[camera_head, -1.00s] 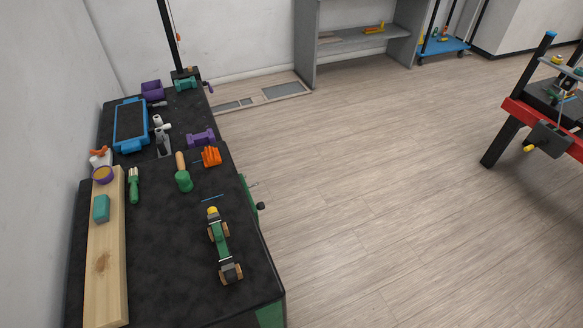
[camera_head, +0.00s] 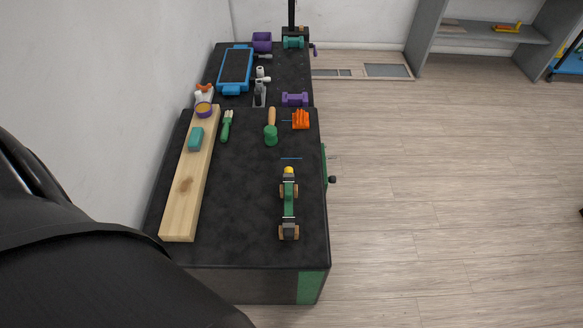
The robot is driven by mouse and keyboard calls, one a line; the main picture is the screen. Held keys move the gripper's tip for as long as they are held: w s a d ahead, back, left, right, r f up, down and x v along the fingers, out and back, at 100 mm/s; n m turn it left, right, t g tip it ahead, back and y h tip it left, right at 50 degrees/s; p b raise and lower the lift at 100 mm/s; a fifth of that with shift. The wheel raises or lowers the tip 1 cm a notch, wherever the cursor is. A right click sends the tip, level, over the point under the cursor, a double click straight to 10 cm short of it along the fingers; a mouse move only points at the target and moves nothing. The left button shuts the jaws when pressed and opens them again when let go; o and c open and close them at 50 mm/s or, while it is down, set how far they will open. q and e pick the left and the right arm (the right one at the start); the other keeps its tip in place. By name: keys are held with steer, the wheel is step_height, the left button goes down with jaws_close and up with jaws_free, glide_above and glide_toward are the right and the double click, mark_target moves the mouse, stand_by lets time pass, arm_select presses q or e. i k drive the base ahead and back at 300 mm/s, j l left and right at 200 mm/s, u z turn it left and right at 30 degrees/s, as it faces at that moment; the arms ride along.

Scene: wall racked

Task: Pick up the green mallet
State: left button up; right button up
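The green mallet (camera_head: 271,134) lies on the black workbench top (camera_head: 250,180), near its middle. It has a green head toward me and a light wooden handle pointing away. An orange hand-shaped object lies just right of it, and a green-handled tool lies to its left. Neither of my grippers shows in the head view. A large dark part, which seems to be my own arm, fills the lower left and hides the near left area.
A wooden plank (camera_head: 186,205) with a teal block (camera_head: 196,139) lies along the bench's left side. A green wheeled toy (camera_head: 289,205) is nearer the front right. The orange object (camera_head: 300,119), green-handled tool (camera_head: 227,126) and purple dumbbell (camera_head: 295,99) are close by. Open floor (camera_head: 430,200) lies right.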

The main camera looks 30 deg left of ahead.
mark_target(270, 130)
steer(key=u, duration=1.05)
